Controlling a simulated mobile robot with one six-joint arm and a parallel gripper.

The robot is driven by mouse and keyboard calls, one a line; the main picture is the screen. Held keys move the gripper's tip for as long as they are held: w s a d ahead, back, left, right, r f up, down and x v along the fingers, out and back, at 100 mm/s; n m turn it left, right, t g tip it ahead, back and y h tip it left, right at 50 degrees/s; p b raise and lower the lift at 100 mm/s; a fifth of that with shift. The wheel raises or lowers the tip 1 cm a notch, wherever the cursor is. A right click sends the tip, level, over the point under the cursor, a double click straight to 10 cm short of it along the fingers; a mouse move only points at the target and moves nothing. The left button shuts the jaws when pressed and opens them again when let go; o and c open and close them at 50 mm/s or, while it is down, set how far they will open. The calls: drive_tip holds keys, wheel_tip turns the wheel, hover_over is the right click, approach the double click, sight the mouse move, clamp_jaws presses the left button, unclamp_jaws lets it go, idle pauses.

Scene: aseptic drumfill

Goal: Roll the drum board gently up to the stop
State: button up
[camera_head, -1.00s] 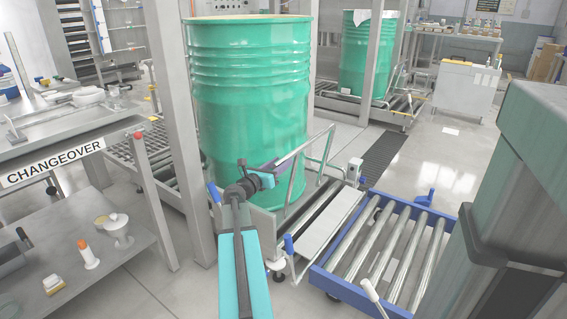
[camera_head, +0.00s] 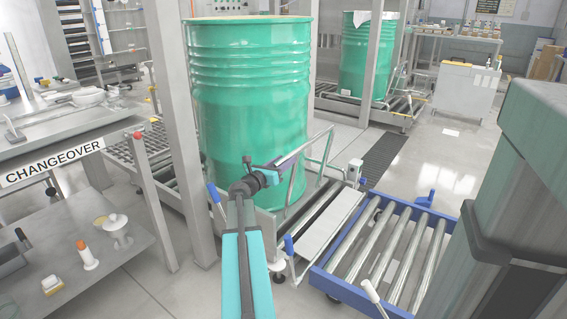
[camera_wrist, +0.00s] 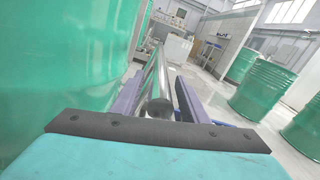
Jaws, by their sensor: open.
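A large green drum (camera_head: 250,100) stands upright on the low drum board (camera_head: 265,222), whose deck is mostly hidden beneath it. A bent metal tube handle (camera_head: 326,160) rises beside the drum on the right. My gripper (camera_head: 282,165) is in front of the drum's lower right side, at the handle. In the wrist view, its purple fingers (camera_wrist: 160,98) are open, with a round metal bar (camera_wrist: 161,78) running between them; I cannot tell whether they touch it. The drum (camera_wrist: 62,60) fills the left of that view. I cannot make out the stop.
A blue-framed roller cart (camera_head: 385,250) stands at the right. A steel post (camera_head: 180,120) stands just left of the drum. A bench with a CHANGEOVER sign (camera_head: 52,163) is at the left. Another green drum (camera_head: 365,60) stands behind.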

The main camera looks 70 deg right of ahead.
clamp_jaws()
drive_tip(key=shift+w+d+r, duration=0.1)
drive_tip(key=shift+w+d, duration=0.05)
drive_tip(key=shift+w, duration=0.05)
idle(0.5)
